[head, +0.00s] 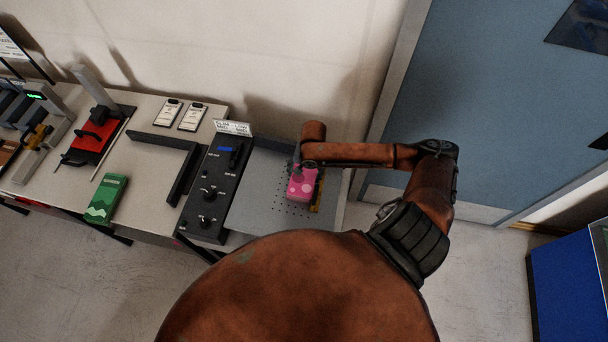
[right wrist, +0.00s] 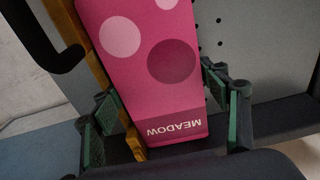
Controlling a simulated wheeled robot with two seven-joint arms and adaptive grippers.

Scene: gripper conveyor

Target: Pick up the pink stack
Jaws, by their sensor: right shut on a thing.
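The pink stack (head: 301,188) has lighter and darker dots and lies on the grey perforated plate at the right end of the table. In the right wrist view the pink stack (right wrist: 150,70) fills the middle, with a dark pink band reading "MEADOW" at its near end. My right gripper (head: 297,168) is at the stack's upper end in the head view. Its green-padded fingers (right wrist: 165,112) stand on both sides of the stack, shut on it. Part of the stack is hidden by the gripper in the head view. My left gripper is not in view.
A yellow strip (head: 316,192) runs along the stack's right side. A black control panel (head: 212,190) with knobs stands left of the plate. A green pack (head: 106,198), a black angled bar (head: 183,170) and a red device (head: 94,140) are further left. A blue door (head: 480,100) is at the right.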

